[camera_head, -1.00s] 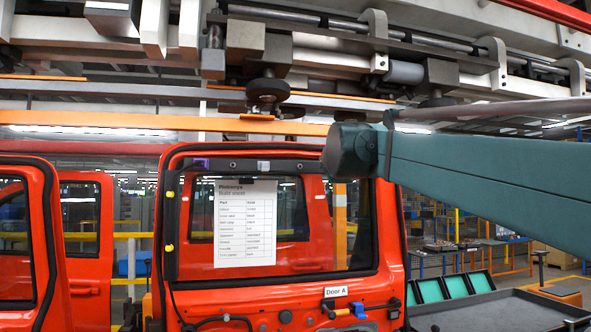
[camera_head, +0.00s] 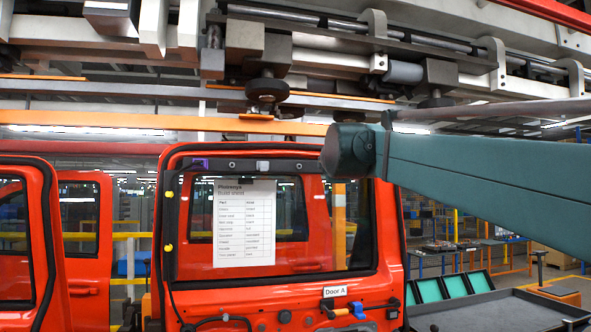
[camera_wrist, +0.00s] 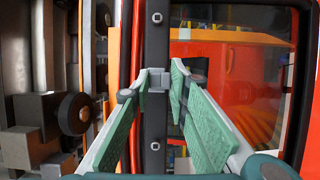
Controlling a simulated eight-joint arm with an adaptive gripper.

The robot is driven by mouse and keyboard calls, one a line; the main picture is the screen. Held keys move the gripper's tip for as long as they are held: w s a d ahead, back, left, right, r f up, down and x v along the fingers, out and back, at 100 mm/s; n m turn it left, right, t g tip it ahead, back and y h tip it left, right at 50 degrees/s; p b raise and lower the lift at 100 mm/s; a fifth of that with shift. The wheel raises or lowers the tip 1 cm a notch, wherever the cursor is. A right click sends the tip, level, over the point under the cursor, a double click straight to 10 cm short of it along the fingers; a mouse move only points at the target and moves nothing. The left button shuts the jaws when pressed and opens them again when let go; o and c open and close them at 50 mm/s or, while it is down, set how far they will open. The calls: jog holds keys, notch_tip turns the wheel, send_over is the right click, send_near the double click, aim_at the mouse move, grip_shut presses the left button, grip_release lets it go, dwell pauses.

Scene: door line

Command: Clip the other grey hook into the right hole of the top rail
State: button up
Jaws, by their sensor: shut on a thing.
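The dark top rail (camera_head: 245,164) runs along the upper edge of the orange-red door frame in the head view. A light grey piece, seemingly a grey hook, sits on it (camera_head: 263,165). In the wrist view the rail (camera_wrist: 155,120) runs vertically, with a small light square spot near the top (camera_wrist: 157,18) and another lower down (camera_wrist: 155,145). My gripper (camera_wrist: 160,78) is shut on a small grey hook (camera_wrist: 158,79) in front of the rail, between these spots. I cannot tell whether the hook touches the rail. My arm hides the gripper in the head view.
A build sheet (camera_head: 245,222) hangs on the door window. Overhead conveyor gear (camera_head: 267,88) is close above the door, on the left in the wrist view (camera_wrist: 75,113). A dark tray table (camera_head: 500,312) with green bins (camera_head: 455,286) stands at the lower right.

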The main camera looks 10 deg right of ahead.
jog(key=shift+w, duration=0.95)
dwell(0.8)
jog(key=o, duration=1.1)
jog(key=shift+o, duration=0.2)
jog(key=shift+s, duration=0.15)
jog(key=v, duration=1.1)
jog(key=shift+s+a, duration=0.15)
jog(key=shift+s, duration=0.2)
jog(key=shift+s, duration=0.1)
jog(key=v, duration=1.1)
jog(key=shift+s+a, duration=0.2)
jog(key=shift+s, duration=0.15)
